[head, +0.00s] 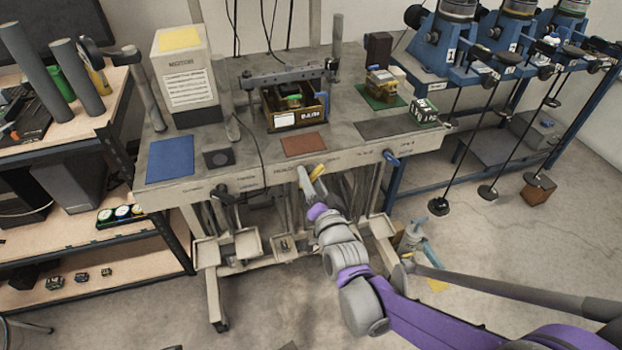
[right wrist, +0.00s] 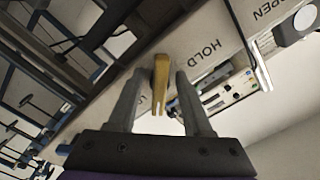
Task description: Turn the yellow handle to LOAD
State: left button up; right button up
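The yellow handle (head: 318,171) is on the front edge of the grey workbench (head: 250,187). In the right wrist view the yellow handle (right wrist: 160,85) points toward my gripper's palm. My right gripper (head: 310,186) is open, with one finger on each side of the handle and a visible gap to both. The word HOLD (right wrist: 205,61) is printed right of the handle in that view, and OPEN (right wrist: 271,12) further right. A label left of the handle is mostly hidden by a finger. My left gripper is not in view.
A black lever (head: 223,195) and a blue lever (head: 390,157) stand on the same front edge. Small trays (head: 248,243) hang below it. A wooden box (head: 295,106) and a white carton (head: 185,82) stand on top. A blue lever stand (head: 435,48) is at the right.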

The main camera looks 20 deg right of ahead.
jog(key=shift+s, duration=0.1)
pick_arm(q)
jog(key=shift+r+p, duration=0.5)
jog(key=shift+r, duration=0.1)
pick_arm(e)
jog(key=s, duration=1)
jog(key=shift+s+d, duration=0.2)
jog(key=shift+s, duration=0.15)
jog(key=s+d+f+n+g, duration=0.1)
jog(key=s+f+n+g, duration=0.3)
jog(key=s+f+g, duration=0.4)
jog(key=s+d+f+n+g, duration=0.25)
jog(key=s+n+g, duration=0.25)
jog(key=s, duration=0.5)
pick_arm(q)
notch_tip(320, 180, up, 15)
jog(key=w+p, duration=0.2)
jog(key=p, duration=1.1)
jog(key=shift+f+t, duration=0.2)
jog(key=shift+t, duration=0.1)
pick_arm(e)
notch_tip(320, 180, up, 14)
jog(key=w, duration=0.2)
jog(key=shift+a+f+h, duration=0.15)
jog(key=shift+a+h, duration=0.15)
jog(key=shift+a, duration=0.05)
